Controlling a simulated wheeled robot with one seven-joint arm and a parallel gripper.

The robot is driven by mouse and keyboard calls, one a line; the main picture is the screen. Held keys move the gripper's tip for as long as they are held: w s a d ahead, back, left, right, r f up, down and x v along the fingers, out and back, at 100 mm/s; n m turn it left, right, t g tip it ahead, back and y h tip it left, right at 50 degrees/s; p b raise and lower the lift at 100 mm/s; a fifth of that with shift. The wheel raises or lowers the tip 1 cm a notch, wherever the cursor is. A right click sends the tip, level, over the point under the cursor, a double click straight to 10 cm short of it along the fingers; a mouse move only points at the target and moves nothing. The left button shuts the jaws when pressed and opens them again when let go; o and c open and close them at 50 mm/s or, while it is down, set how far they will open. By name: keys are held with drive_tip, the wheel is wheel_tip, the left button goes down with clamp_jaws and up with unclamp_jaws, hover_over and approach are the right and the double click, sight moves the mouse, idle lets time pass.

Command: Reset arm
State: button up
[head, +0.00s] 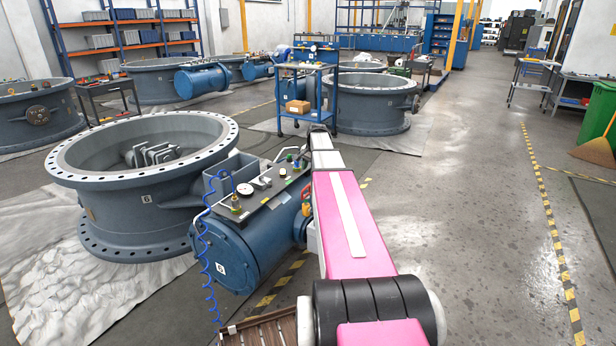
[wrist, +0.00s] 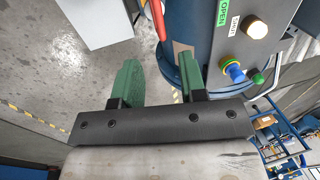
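My pink arm (head: 345,215) reaches forward and away in the head view, beside the blue actuator (head: 235,245) of the nearest butterfly valve (head: 130,215). The far end of the arm is by the actuator's control panel (head: 262,190), and the fingers cannot be made out there. In the wrist view my gripper (wrist: 158,72) has two green fingers set well apart with nothing between them. Beyond the fingers, the panel shows a green OPEN label (wrist: 223,12), a lit pale button (wrist: 254,27) and a blue-and-yellow fitting (wrist: 233,72).
A blue tool cart (head: 307,100) with a cardboard box stands beyond the arm. More large valves (head: 372,103) stand around the hall. A coiled blue hose (head: 205,270) hangs at the actuator.

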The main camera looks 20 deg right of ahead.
drive_tip(key=shift+s+r, duration=0.1)
drive_tip(key=shift+r, duration=0.45)
drive_tip(key=s+a+f+n, duration=0.3)
drive_tip(key=s+a+f, duration=0.1)
drive_tip(key=s+a, duration=0.4)
drive_tip(key=s+a+f+n+g+h, duration=0.1)
drive_tip(key=s+a+f+n, duration=0.3)
drive_tip(key=s+a, duration=0.4)
drive_tip(key=s+a+f+n, duration=0.3)
drive_tip(key=s+a+f, duration=0.3)
drive_tip(key=s, duration=0.9)
drive_tip(key=a, duration=0.2)
drive_tip(key=shift+s+a+g, duration=0.15)
drive_tip(key=shift+a+g, duration=0.15)
drive_tip(key=shift+g, duration=0.1)
drive_tip(key=shift+c, duration=0.2)
